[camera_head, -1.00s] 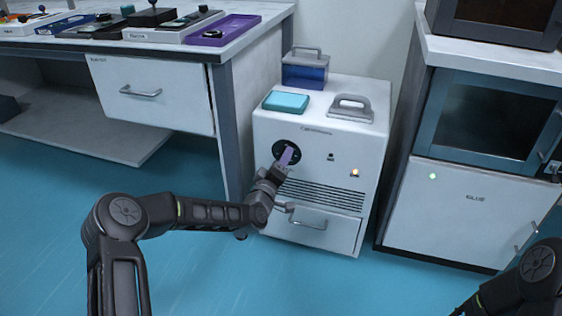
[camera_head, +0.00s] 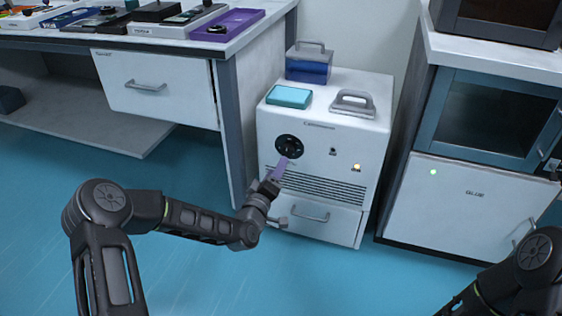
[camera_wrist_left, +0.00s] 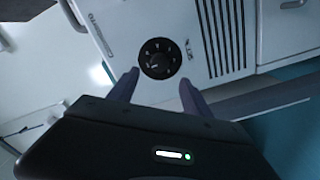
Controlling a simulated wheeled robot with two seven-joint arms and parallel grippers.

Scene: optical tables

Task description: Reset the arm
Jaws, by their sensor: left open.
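My left gripper (camera_head: 280,168) is in front of the white cabinet unit (camera_head: 340,230), just below its round black dial (camera_head: 289,146). In the left wrist view the gripper (camera_wrist_left: 158,85) has its two fingers apart with nothing held, and the dial (camera_wrist_left: 160,58) shows beyond the fingertips, clear of them. Of my right arm only a dark joint (camera_head: 538,250) shows at the lower right; its gripper is out of the picture.
On the unit's top are a teal box (camera_head: 289,96), a grey handle piece (camera_head: 354,103) and a blue handled container (camera_head: 308,65). A bench (camera_head: 160,85) with a drawer stands left. A cabinet (camera_head: 470,200) stands right. Blue floor is open in front.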

